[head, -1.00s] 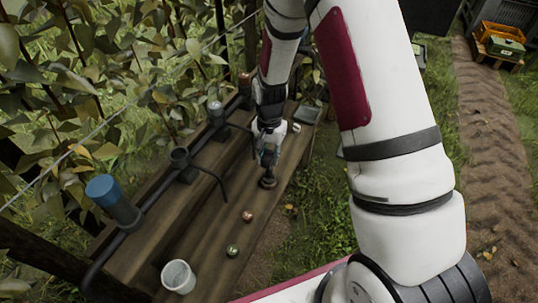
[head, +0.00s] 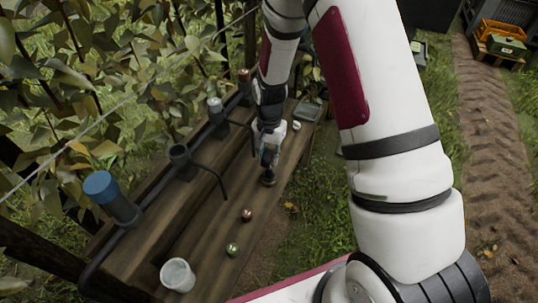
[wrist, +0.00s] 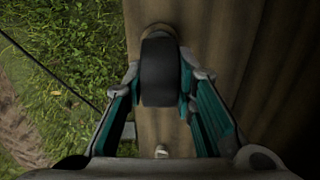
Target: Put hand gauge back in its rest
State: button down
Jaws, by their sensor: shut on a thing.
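My gripper (head: 268,160) is low over the wooden bench, at its middle right in the head view. In the wrist view my gripper (wrist: 160,92) has its teal-padded fingers on both sides of a dark, rounded piece, which I take to be the hand gauge (wrist: 160,72). Its dark lower end (head: 268,180) shows below the fingers in the head view; I cannot tell whether it touches the bench. A dark, open-topped holder (head: 181,154) on the rail to the left looks empty and may be the rest.
The rail also carries a blue-capped cylinder (head: 101,187), a grey-topped one (head: 215,106) and a brown-topped one (head: 244,76). A bent dark rod (head: 219,182) juts over the bench (head: 205,220). A white cup (head: 178,275), a reddish ball (head: 247,214) and a green ball (head: 232,249) stand nearer.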

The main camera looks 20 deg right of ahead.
jog(key=shift+f, duration=0.3)
jog(key=c, duration=1.2)
grip_release()
jog(key=shift+c, duration=0.2)
notch_tip(320, 180, up, 12)
